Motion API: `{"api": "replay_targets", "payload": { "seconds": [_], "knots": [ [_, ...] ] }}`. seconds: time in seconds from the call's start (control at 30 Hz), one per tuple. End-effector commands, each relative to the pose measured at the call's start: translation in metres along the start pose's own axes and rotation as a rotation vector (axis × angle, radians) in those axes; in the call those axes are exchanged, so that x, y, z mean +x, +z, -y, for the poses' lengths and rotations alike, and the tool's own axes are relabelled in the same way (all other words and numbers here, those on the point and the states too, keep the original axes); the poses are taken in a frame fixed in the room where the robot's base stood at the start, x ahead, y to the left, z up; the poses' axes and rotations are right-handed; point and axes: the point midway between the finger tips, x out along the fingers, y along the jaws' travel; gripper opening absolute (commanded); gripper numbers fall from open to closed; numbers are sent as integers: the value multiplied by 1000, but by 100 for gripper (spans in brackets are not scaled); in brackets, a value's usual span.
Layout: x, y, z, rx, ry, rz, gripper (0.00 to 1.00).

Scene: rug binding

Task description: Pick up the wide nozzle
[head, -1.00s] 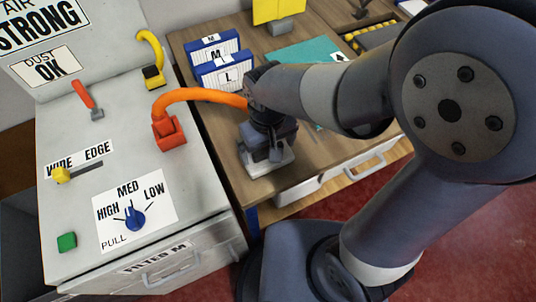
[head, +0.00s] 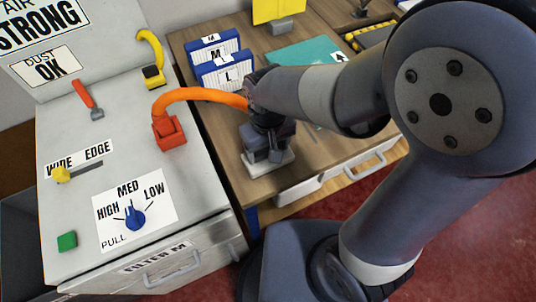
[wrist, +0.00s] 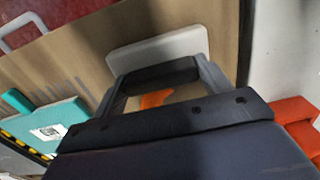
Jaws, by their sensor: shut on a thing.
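The wide nozzle (head: 282,164) shows as a pale grey-white, flat, broad piece just under my gripper (head: 264,155), over the front part of the wooden table. In the wrist view the nozzle (wrist: 165,47) lies beyond the fingers, and a bit of orange (wrist: 156,99) shows between the jaws of my gripper (wrist: 155,88). My gripper is shut on the nozzle. The fingers hide most of the held part. I cannot tell whether the nozzle touches the tabletop.
An orange hose (head: 200,94) arches from a red block (head: 169,131) on the grey machine (head: 130,140) toward my wrist. Blue M and L holders (head: 222,72) and a teal mat (head: 305,52) are farther back on the table (head: 335,150). A drawer handle (head: 362,165) juts from its front.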

Motion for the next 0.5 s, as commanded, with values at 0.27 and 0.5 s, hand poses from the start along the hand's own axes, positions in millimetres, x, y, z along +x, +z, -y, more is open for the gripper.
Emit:
{"api": "replay_targets", "payload": {
  "seconds": [0.27,0.5],
  "knots": [
    [-3,-1,0,0,0,-3,41],
    [-39,-2,0,0,-1,-9,41]
  ]
}}
